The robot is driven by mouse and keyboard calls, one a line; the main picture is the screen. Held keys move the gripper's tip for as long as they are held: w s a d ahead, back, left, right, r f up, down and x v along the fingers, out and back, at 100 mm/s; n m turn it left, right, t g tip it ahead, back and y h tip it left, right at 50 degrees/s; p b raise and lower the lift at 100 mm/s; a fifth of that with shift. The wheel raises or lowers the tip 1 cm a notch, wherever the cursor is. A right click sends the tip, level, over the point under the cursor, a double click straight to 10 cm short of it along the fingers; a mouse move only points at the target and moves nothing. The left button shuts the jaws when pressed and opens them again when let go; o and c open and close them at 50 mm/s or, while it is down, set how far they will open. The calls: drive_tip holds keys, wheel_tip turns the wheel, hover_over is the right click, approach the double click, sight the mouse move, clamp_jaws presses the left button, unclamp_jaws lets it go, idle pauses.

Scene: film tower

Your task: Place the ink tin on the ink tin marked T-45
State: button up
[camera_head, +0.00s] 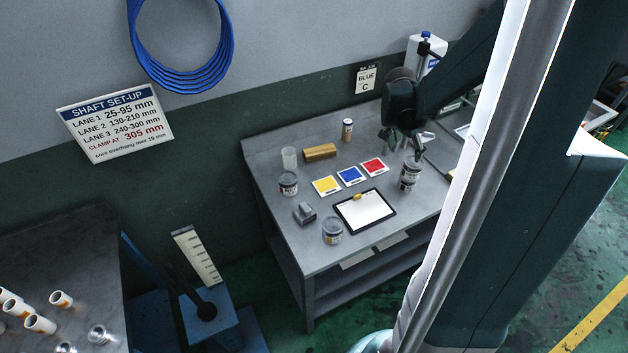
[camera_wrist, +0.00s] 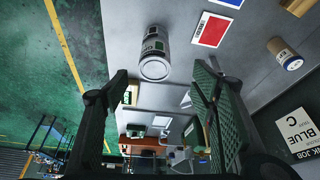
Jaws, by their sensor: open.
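Small grey ink tins with printed labels stand on the grey bench: one at the left (camera_head: 288,183), one near the front edge (camera_head: 332,231), and a taller column at the right (camera_head: 409,175) that looks like two tins stacked upright. The marking T-45 is not readable on any of them. My gripper (camera_head: 408,143) is open and empty, just above and behind the column. In the wrist view, the column (camera_wrist: 155,48) shows its round lid beyond the spread fingertips (camera_wrist: 160,78), apart from both.
Yellow, blue and red cards (camera_head: 350,175) lie mid-bench, with a clipboard (camera_head: 365,211) in front. A brass block (camera_head: 320,152), a clear cup (camera_head: 289,158), a small jar (camera_head: 347,129) and a grey block (camera_head: 305,212) stand around them. The bench's front left corner is clear.

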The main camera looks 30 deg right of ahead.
drive_tip(key=a+r+n+t, duration=0.2)
drive_tip(key=a+r+n, duration=0.35)
drive_tip(key=a, duration=0.75)
drive_tip(key=s+a+r+n+t+y, duration=0.1)
drive_tip(key=s+a+r+n, duration=0.2)
drive_tip(key=a, duration=0.7)
drive_tip(key=s+a+r+n+t+y, duration=0.2)
drive_tip(key=s+a+r+n, duration=0.1)
drive_tip(key=a, duration=0.6)
drive_tip(key=s+a+r+n+t+y, duration=0.1)
drive_tip(key=s+a+r+n, duration=0.2)
drive_tip(key=s+a, duration=0.3)
drive_tip(key=a+n, duration=0.1)
drive_tip(key=a, duration=0.3)
drive_tip(key=shift+a+r, duration=0.3)
drive_tip(key=shift+r, duration=0.1)
